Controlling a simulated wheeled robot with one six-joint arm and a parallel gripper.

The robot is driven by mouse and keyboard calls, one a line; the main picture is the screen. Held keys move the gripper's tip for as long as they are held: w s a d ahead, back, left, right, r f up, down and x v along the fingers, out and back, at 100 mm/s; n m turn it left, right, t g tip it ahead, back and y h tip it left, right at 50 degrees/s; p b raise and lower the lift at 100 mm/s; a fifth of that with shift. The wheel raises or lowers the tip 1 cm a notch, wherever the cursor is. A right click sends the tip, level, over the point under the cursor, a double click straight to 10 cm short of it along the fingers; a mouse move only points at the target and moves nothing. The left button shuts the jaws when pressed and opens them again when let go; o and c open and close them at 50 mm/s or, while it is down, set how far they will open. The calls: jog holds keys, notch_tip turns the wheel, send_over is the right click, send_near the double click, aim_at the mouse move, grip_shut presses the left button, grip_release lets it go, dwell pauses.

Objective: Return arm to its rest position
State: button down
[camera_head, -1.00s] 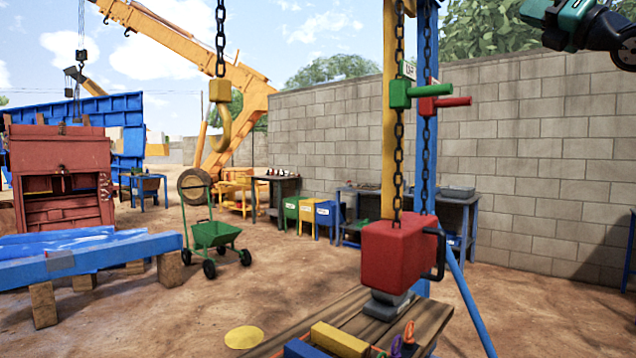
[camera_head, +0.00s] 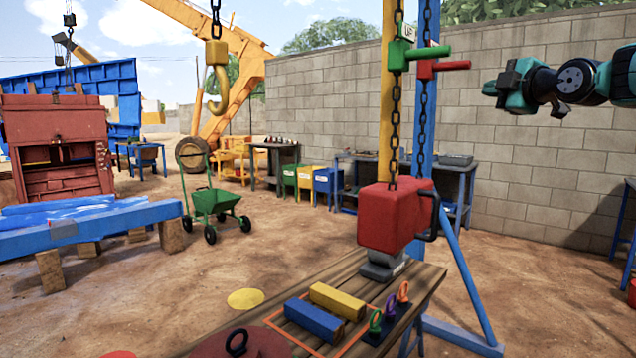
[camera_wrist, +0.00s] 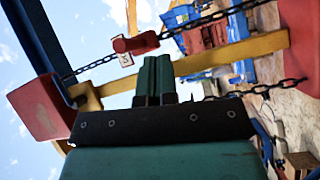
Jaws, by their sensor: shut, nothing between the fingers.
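My gripper (camera_head: 490,91) is teal and black and hangs in the air at the upper right of the head view, in front of the block wall. In the wrist view my gripper (camera_wrist: 155,72) points up the picture with its two teal fingers pressed together and nothing between them. It stands apart from the red block (camera_head: 395,217) and the chains to its left. In the wrist view a red block (camera_wrist: 42,107) and a red handle (camera_wrist: 136,43) lie beyond the fingers, seen sideways.
A wooden table (camera_head: 350,268) bears a blue bar (camera_head: 313,320), a yellow bar (camera_head: 337,300) and several coloured rings. A yellow post (camera_head: 387,90) and a blue post (camera_head: 424,120) stand left of my arm. A yellow hook (camera_head: 216,85) hangs further left. A green cart (camera_head: 215,202) stands on open ground.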

jog(key=s+a+f+m+g+h, duration=0.1)
jog(key=s+a+f+m+g, duration=0.2)
jog(key=f, duration=0.5)
jog(key=s+a+f+m+g+h, duration=0.15)
jog(key=s+f+m, duration=0.25)
jog(key=f, duration=0.5)
jog(key=s+a+f+m+g, duration=0.2)
jog(key=s+f+m+g, duration=0.15)
jog(key=f, duration=0.45)
jog(key=s+f+m+g+h, duration=0.1)
jog(key=s+f+m+g, duration=0.25)
jog(key=s+f, duration=0.6)
jog(key=s+f+m+g+h, duration=0.1)
jog(key=s+f+m+g, duration=0.4)
jog(key=s, duration=0.8)
jog(key=s+a+r+n+y+p, duration=0.2)
jog(key=s+a+r+n+p, duration=0.2)
jog(key=a+r, duration=0.3)
jog(key=s+a+r+n+g+y+p, duration=0.1)
jog(key=s+a+r+n+y+p, duration=0.1)
jog(key=s+a+r, duration=0.5)
jog(key=shift+a+r+n+p, duration=0.4)
jog(key=shift+r+n+p, duration=0.45)
jog(key=shift+p, duration=0.3)
